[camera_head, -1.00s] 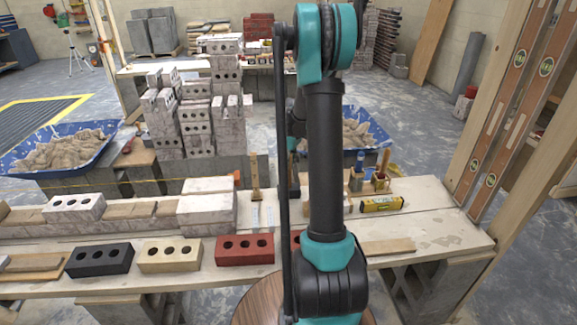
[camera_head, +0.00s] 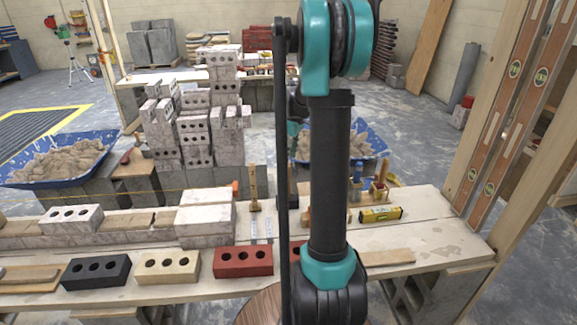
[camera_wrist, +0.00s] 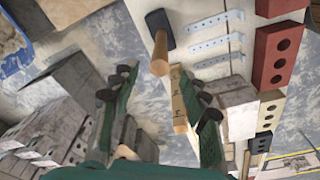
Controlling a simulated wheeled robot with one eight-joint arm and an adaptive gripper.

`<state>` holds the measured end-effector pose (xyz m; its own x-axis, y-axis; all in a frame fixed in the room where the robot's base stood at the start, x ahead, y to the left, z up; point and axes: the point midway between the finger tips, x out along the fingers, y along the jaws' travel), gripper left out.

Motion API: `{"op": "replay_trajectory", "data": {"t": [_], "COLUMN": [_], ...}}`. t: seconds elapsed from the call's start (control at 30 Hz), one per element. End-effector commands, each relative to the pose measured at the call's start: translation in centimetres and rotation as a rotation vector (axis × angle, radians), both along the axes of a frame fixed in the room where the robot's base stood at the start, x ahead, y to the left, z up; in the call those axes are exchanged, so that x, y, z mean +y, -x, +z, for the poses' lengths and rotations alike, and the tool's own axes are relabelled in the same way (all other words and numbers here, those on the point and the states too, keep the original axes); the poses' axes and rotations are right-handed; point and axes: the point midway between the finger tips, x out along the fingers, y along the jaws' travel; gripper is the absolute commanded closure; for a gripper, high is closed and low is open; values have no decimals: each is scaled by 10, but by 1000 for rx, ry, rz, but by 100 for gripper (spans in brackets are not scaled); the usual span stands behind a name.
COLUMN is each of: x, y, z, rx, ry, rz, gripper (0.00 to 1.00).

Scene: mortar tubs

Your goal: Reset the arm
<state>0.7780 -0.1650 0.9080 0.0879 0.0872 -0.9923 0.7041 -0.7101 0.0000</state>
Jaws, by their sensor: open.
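My arm (camera_head: 328,180) stands upright in front of the bench in the head view, its teal joint at the top edge. In the wrist view my gripper (camera_wrist: 166,92) is open, its two green fingers with dark tips well apart and nothing between them held. Beyond the fingers lie a wooden-handled hammer (camera_wrist: 160,52), a wooden piece (camera_wrist: 185,92) and several metal strips (camera_wrist: 208,47) on the bench. I cannot make out the gripper clearly in the head view, where the arm covers part of the bench.
The bench (camera_head: 425,235) carries a black brick (camera_head: 97,271), a tan brick (camera_head: 168,265), a red brick (camera_head: 243,262) and a yellow level (camera_head: 381,214). Behind stand stacked bricks (camera_head: 195,125) and a blue mortar tub (camera_head: 62,160). Upright wooden posts (camera_head: 492,100) stand at right.

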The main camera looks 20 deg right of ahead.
Motion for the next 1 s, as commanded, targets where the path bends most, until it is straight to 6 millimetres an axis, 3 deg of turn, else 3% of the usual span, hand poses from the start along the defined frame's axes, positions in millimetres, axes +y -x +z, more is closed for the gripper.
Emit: {"op": "replay_trajectory", "data": {"t": [0.3,0.47,0.77,1.0], "x": [0,18,77,110], "y": [3,27,131,222], "z": [17,15,-8,-43], "rx": [-1,-17,-100,-176], "ry": [1,7,3,-40], "rz": [-4,-69,-361,-595], "gripper": [54,54,54,54]}}
